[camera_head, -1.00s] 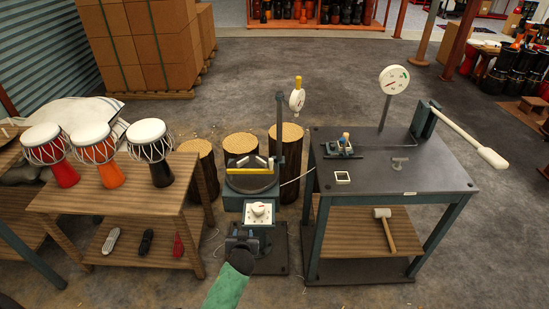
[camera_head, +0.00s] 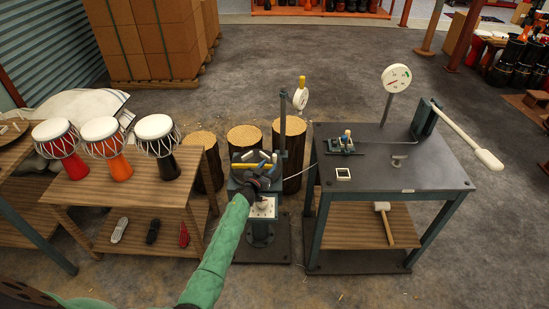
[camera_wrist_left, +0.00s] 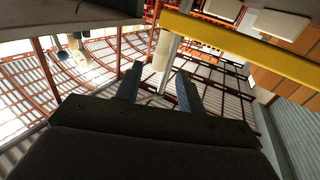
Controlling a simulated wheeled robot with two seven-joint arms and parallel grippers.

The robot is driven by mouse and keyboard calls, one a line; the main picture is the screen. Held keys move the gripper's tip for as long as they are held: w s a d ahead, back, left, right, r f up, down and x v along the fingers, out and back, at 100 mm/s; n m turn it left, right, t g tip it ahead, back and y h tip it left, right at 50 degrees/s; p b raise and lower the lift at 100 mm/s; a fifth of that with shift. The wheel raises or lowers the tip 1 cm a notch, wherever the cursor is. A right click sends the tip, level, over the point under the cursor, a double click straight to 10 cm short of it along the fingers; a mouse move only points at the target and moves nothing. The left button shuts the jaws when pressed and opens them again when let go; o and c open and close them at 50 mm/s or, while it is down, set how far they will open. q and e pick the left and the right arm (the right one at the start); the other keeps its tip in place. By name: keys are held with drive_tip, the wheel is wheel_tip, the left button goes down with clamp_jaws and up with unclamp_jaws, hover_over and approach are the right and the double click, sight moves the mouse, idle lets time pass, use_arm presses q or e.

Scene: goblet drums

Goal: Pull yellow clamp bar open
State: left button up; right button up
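The yellow clamp bar (camera_head: 246,167) lies across the top of the drum press stand, left of the upright post (camera_head: 282,125). It crosses the upper right of the left wrist view (camera_wrist_left: 255,50) as a broad yellow band. My left gripper (camera_head: 264,178) is at the front of the stand, close to the bar's right part, and hides some of the stand. In the left wrist view its two fingers (camera_wrist_left: 158,82) are apart. A cream cylinder on a grey rod (camera_wrist_left: 162,50) shows between the fingertips; I cannot tell whether they touch it. My right gripper is not in view.
A dark worktable (camera_head: 425,170) with a dial gauge (camera_head: 396,78) and a white-handled lever (camera_head: 460,132) stands to the right. A wooden bench (camera_head: 85,188) with drums is to the left. Log stumps (camera_head: 245,138) stand behind the press.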

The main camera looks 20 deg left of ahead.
sight(274, 158)
use_arm(q)
drive_tip(key=shift+w+d, duration=0.2)
drive_tip(key=shift+w, duration=0.8)
drive_tip(key=shift+w+d, duration=0.2)
drive_tip(key=shift+w, duration=0.85)
drive_tip(key=shift+w+d, duration=0.2)
drive_tip(key=shift+w, duration=0.8)
clamp_jaws()
